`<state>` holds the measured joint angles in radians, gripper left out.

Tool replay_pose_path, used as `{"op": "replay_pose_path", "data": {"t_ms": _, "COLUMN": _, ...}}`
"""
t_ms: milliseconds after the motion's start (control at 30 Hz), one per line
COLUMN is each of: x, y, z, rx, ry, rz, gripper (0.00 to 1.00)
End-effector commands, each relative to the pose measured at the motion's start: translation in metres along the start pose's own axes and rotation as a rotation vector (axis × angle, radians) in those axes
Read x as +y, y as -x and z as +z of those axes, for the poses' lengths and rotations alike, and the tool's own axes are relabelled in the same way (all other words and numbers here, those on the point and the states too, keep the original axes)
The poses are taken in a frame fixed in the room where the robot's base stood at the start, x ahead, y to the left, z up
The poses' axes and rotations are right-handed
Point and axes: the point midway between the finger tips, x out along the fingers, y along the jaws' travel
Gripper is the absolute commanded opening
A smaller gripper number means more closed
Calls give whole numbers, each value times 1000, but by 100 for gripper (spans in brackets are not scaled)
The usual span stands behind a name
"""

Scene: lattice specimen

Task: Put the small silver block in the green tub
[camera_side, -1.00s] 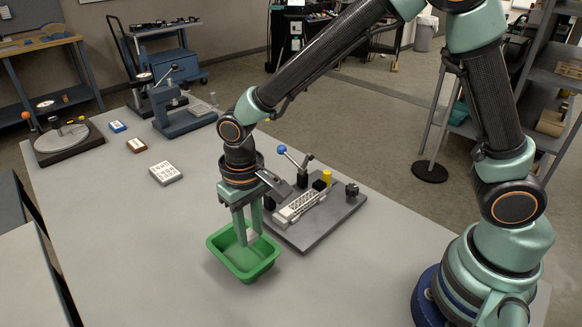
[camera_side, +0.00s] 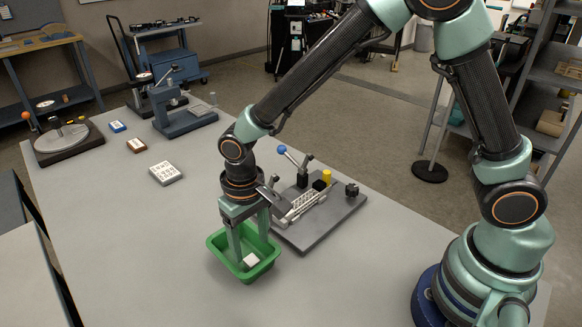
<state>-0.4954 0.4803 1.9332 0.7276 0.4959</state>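The small silver block (camera_side: 251,260) lies in the green tub (camera_side: 218,256), near the tub's front side. The tub stands on the grey table in the middle of the side view. My gripper (camera_side: 251,249) points down into the tub with its two fingers spread apart. The block is just below and between the fingertips and looks free of them. The lower ends of the fingers are partly hidden by the tub and the block.
A dark grey plate (camera_side: 318,222) with a clamp fixture, a blue-knobbed lever and a yellow peg is close behind and right of the tub. A pale lattice block (camera_side: 166,173) lies at the left. The table's front left is clear.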

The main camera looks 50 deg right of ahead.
Motion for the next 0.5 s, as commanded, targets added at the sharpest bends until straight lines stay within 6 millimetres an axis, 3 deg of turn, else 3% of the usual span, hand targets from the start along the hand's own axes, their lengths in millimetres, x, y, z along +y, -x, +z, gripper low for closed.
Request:
{"op": "replay_pose_path", "data": {"t_ms": 67, "x": 0, "y": 0, "z": 0, "rx": 0, "ry": 0, "rz": 0, "gripper": 66}}
{"op": "replay_pose_path", "data": {"t_ms": 133, "x": 0, "y": 0, "z": 0, "rx": 0, "ry": 0, "rz": 0, "gripper": 93}}
{"op": "replay_pose_path", "data": {"t_ms": 167, "x": 0, "y": 0, "z": 0, "rx": 0, "ry": 0, "rz": 0, "gripper": 96}}
{"op": "replay_pose_path", "data": {"t_ms": 500, "x": 0, "y": 0, "z": 0, "rx": 0, "ry": 0, "rz": 0, "gripper": 96}}
